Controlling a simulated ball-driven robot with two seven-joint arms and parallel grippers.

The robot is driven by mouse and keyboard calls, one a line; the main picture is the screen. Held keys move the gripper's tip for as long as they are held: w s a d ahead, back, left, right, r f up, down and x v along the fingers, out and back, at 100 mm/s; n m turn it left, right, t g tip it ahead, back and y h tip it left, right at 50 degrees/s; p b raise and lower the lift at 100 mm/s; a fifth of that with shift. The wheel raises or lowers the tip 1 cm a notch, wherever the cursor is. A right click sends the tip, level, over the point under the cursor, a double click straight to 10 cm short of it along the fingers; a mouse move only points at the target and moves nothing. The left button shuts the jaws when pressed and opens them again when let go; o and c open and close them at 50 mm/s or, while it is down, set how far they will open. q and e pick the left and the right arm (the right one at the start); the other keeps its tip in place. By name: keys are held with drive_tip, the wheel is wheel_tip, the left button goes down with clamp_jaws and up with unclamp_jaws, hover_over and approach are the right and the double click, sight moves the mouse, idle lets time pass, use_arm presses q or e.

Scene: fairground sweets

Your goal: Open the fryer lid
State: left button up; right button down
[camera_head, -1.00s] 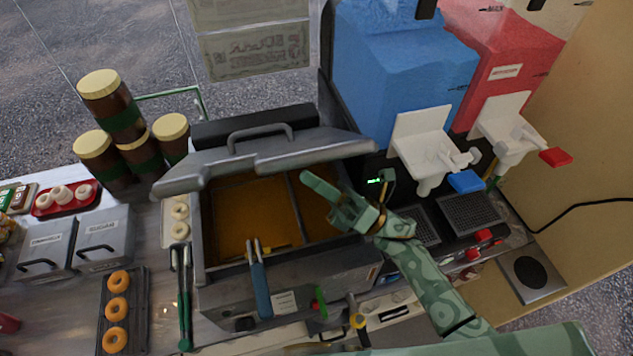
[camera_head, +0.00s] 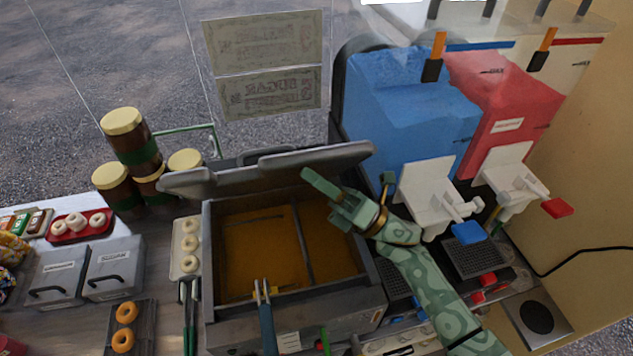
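The fryer lid (camera_head: 285,172) is grey metal and stands raised and tilted at the back of the fryer, with its underside partly facing me. The fryer (camera_head: 374,293) is open beneath it, with brown-orange oil (camera_head: 262,252) in a divided basin. My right gripper (camera_head: 318,190) is over the right side of the basin, just below the lid's right part. One green finger points up and left towards the lid; whether it touches is unclear. The finger gap is hard to make out. My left gripper is out of view.
Blue (camera_head: 410,105) and red (camera_head: 505,110) dispensers stand right of the fryer. Brown jars (camera_head: 130,145) are stacked at left. Metal boxes (camera_head: 115,270) and doughnuts (camera_head: 124,341) lie on the left counter.

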drive_tip(key=s+r, duration=1.3)
drive_tip(key=s, duration=0.1)
drive_tip(key=shift+a, duration=0.3)
drive_tip(key=shift+f, duration=0.1)
